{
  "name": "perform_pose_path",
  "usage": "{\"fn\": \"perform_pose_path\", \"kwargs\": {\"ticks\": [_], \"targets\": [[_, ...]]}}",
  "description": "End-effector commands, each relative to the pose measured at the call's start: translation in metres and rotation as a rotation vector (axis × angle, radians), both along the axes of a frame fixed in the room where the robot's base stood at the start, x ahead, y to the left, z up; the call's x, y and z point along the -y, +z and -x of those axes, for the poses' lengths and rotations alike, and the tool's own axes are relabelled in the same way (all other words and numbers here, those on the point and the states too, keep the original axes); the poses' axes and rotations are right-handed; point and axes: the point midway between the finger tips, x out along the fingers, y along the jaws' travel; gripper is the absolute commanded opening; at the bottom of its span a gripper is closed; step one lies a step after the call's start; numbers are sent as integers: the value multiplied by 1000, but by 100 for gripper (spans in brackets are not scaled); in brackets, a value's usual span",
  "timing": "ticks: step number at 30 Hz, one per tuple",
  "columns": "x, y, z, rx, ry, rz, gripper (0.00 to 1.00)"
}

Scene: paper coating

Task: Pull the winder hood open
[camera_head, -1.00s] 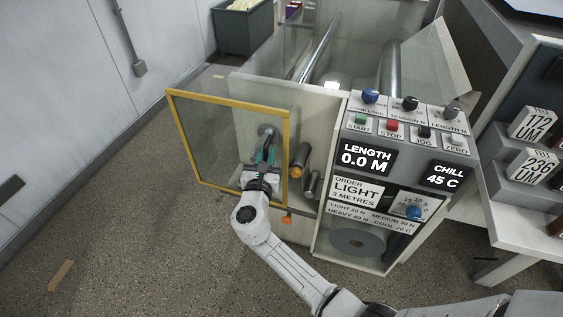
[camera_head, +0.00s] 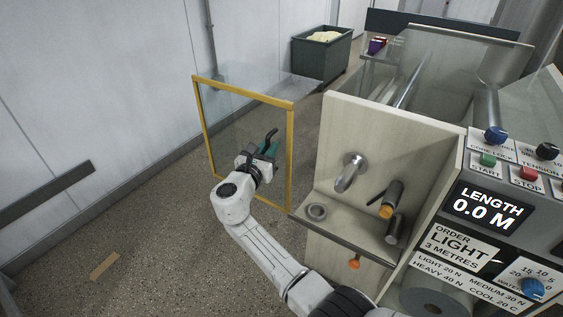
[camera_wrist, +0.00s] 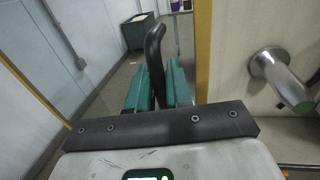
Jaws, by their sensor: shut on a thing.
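The winder hood (camera_head: 291,160) is a clear panel box with a yellow frame. It stands swung or drawn out to the left of the machine, with a gap of bare floor between them in the head view. My gripper (camera_head: 263,152) is at the hood's front and shut on its black handle (camera_head: 271,135). In the wrist view the dark handle (camera_wrist: 154,48) rises between the two green fingers (camera_wrist: 155,88). The uncovered winder bay (camera_head: 336,135) shows a metal spindle (camera_head: 349,174) and an orange-ended roller (camera_head: 391,199).
The control panel (camera_head: 488,205) reads LENGTH 0.0 M, with knobs and buttons above it. A grey bin (camera_head: 322,58) stands at the back against the wall (camera_head: 100,90). Open floor (camera_head: 150,225) lies left of my arm, with a small brown strip (camera_head: 104,266) on it.

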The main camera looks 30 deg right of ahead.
Motion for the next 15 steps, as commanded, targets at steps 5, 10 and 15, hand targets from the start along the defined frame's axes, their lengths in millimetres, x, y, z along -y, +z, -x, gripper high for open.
{"fn": "perform_pose_path", "kwargs": {"ticks": [5,10,15], "targets": [[-4,-1,-8,-1,2,1,0],[-5,0,-9,-1,2,1,0],[-5,0,-9,-1,2,0,0]]}}
